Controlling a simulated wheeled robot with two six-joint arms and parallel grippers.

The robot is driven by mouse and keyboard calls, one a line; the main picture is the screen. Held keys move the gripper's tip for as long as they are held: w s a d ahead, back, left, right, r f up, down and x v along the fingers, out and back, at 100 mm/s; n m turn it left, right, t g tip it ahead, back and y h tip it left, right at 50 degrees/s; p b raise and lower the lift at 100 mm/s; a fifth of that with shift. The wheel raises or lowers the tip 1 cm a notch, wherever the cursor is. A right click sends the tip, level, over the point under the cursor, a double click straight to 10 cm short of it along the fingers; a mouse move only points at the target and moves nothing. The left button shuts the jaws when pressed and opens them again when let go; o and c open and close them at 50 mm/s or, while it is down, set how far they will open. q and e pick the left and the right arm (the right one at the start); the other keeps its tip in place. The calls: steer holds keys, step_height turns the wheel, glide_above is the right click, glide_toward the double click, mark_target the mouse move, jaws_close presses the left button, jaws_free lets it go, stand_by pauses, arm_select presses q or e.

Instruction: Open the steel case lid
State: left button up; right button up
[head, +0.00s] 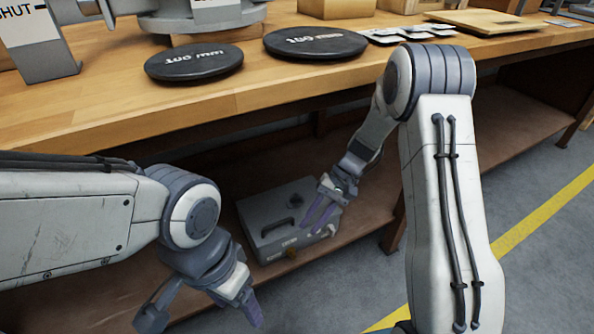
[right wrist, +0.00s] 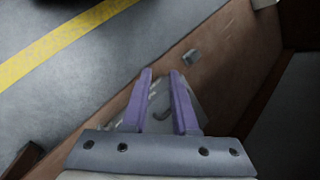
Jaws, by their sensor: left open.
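The grey steel case (head: 266,213) sits on the lower shelf under the bench, with its lid down. A dark handle (head: 277,226) lies on the lid, and a small brass-coloured part (head: 291,251) shows low on the front. My right gripper (head: 314,226) is over the right side of the case; I cannot tell whether it touches. In the right wrist view its purple fingers (right wrist: 161,74) are apart, with a blurred grey surface between and below them. My left gripper (head: 252,312) is open, in front of the shelf, below and left of the case.
The wooden bench top (head: 120,108) overhangs the case and carries two black discs (head: 195,63) (head: 316,44). The brown lower shelf (head: 356,212) has bare room right of the case. A yellow line (head: 545,215) crosses the grey floor at right.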

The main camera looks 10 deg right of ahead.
steer(key=s+d+r+n+t+h, duration=0.4)
steer(key=s+d+r+t+h, duration=0.3)
steer(key=s, duration=0.3)
steer(key=s+a+r+n+g+y+p, duration=0.1)
steer(key=s+a+r+n+g, duration=0.2)
steer(key=s+a, duration=0.4)
steer(key=s+a+r+n+g+p, duration=0.1)
steer(key=s+a+r+n, duration=0.4)
steer(key=a, duration=0.3)
step_height(320, 180, up, 38)
steer(key=s+m+p, duration=0.1)
steer(key=p, duration=3.6)
steer(key=shift+s+d+p, duration=0.25)
steer(key=shift+s+p, duration=0.05)
steer(key=shift+p, duration=0.05)
jaws_close()
